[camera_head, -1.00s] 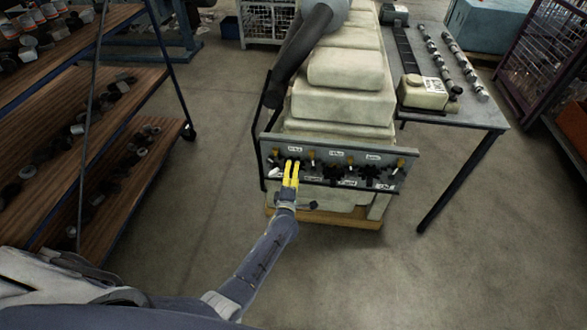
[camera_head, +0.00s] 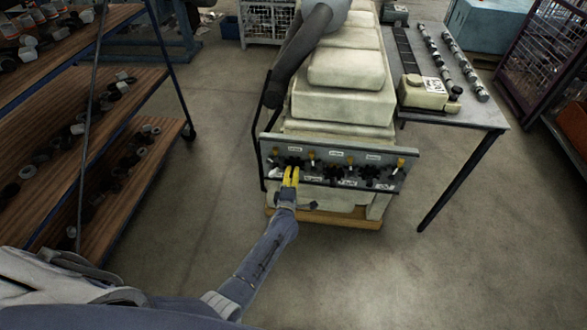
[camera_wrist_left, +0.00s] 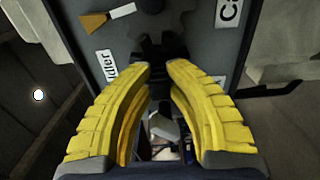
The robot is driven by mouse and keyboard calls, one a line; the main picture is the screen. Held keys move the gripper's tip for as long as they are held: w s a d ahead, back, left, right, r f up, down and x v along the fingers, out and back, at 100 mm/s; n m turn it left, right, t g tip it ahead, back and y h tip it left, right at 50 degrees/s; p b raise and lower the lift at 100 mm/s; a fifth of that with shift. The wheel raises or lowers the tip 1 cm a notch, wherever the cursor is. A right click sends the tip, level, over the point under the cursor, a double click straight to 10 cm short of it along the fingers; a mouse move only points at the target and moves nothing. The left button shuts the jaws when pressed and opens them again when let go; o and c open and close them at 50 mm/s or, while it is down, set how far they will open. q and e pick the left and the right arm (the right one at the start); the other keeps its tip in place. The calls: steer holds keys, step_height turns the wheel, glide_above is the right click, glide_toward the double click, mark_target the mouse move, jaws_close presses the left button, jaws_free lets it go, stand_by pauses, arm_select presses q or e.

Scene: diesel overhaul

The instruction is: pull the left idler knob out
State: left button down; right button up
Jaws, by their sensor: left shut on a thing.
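A grey panel (camera_head: 320,146) with labels, brass-coloured pieces and black star-shaped knobs stands at the front of the pale engine. The leftmost black star knob (camera_head: 292,161) is the left idler knob; in the left wrist view the dark knob (camera_wrist_left: 158,46) sits beside a label (camera_wrist_left: 106,65) partly reading "dler". My left gripper (camera_head: 291,170), with yellow fingers, is at this knob, below and in front of it. In the left wrist view its fingertips (camera_wrist_left: 160,66) are drawn in on the knob's near part, which they partly hide. My right gripper is not in view.
More star knobs (camera_head: 333,173) sit to the right on the same panel. A metal table (camera_head: 470,118) with shafts and a pale canister (camera_head: 422,93) stands at right. A wooden-shelved rack (camera_head: 125,150) stands at left. Floor between rack and engine is clear.

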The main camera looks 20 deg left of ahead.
arm_select(q)
steer(key=shift+s+d, duration=0.1)
steer(key=shift+s, duration=0.2)
steer(key=shift+s+d, duration=0.15)
steer(key=shift+s, duration=0.7)
steer(key=c, duration=0.7)
jaws_free()
steer(key=shift+s+d, duration=0.2)
steer(key=shift+s, duration=1.55)
steer(key=shift+s+d, duration=0.2)
steer(key=shift+s, duration=1.55)
